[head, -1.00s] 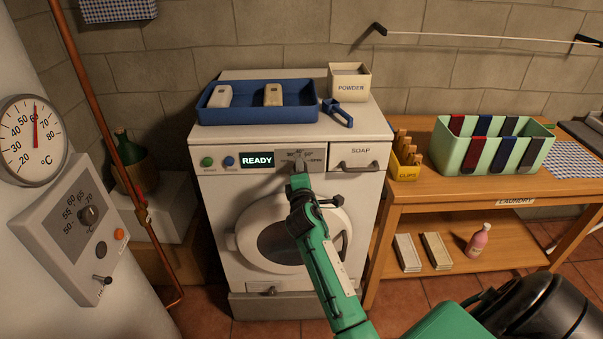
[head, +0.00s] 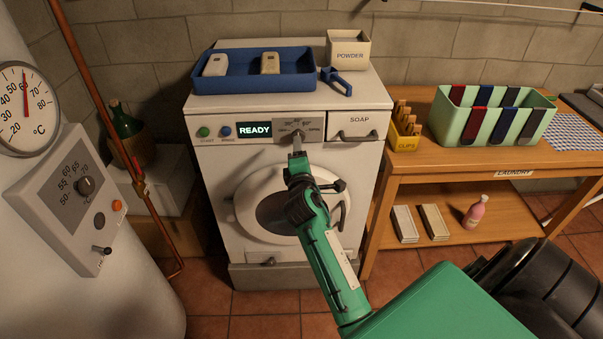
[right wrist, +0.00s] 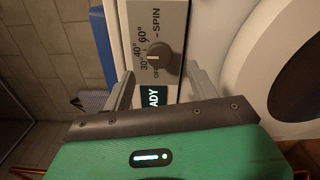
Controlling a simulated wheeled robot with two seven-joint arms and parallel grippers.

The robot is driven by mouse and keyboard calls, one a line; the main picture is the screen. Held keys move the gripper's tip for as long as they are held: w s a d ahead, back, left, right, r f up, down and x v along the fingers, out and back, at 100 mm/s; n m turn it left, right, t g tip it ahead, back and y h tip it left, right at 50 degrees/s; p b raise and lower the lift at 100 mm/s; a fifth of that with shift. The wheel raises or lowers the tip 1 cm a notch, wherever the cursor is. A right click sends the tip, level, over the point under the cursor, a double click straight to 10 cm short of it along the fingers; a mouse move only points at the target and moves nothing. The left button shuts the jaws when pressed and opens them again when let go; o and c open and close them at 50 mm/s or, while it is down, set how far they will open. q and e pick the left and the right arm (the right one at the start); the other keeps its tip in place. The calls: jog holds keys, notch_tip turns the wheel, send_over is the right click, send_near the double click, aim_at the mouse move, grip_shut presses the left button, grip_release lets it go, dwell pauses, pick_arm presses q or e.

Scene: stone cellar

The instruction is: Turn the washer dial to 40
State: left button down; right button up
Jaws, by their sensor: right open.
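The white washer (head: 225,175) stands in the middle of the head view, its display (head: 255,130) reading READY. Its dial panel sits right of the display, partly hidden by my gripper. My right gripper (head: 297,145) is in front of the panel, just below the dial in the head view. In the wrist view its fingers (right wrist: 160,75) are open, apart, and empty. My left gripper is out of view.
A blue tray (head: 245,85) with two bars, a powder box (head: 348,50) and a blue clip-like item stand on the washer. The soap drawer (head: 358,127) is right of the dial. A wooden table (head: 470,165) stands to the right, a copper pipe (head: 100,105) to the left.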

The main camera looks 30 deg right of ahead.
jog(key=b+v, duration=0.1)
jog(key=v, duration=0.7)
jog(key=shift+a+f, duration=0.1)
